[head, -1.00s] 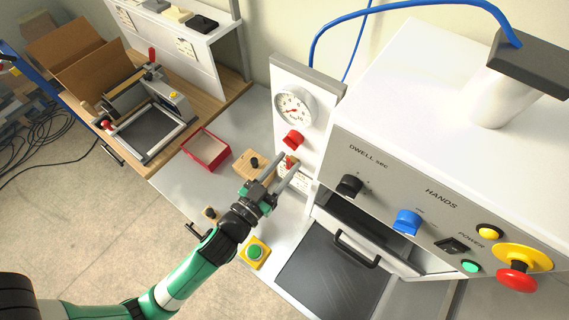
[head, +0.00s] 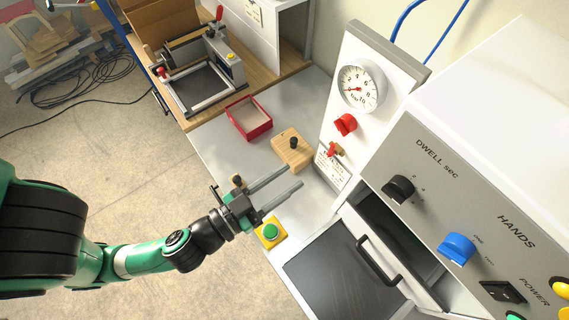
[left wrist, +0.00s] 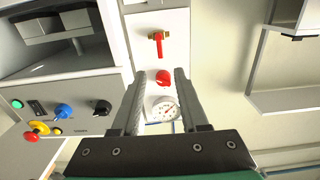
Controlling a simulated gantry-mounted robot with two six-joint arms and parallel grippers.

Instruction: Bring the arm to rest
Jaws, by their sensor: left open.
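My left arm comes in from the left in the head view. Its gripper (head: 282,184) is open and empty, above the grey bench near the yellow box with the green button (head: 270,232). In the left wrist view its two fingers (left wrist: 154,100) stand apart with nothing between them. Beyond them are the red knob (left wrist: 164,77) and the pressure gauge (left wrist: 165,108) of the white panel. The red-handled valve (head: 335,150) is also on that panel, apart from the fingers. My right gripper is not in view.
The machine's control face (head: 440,190) and its drawer with a black handle (head: 378,262) are on the right. A wooden block with a black knob (head: 291,150) and a red tray (head: 249,118) lie on the bench. A roller device (head: 200,85) stands farther back.

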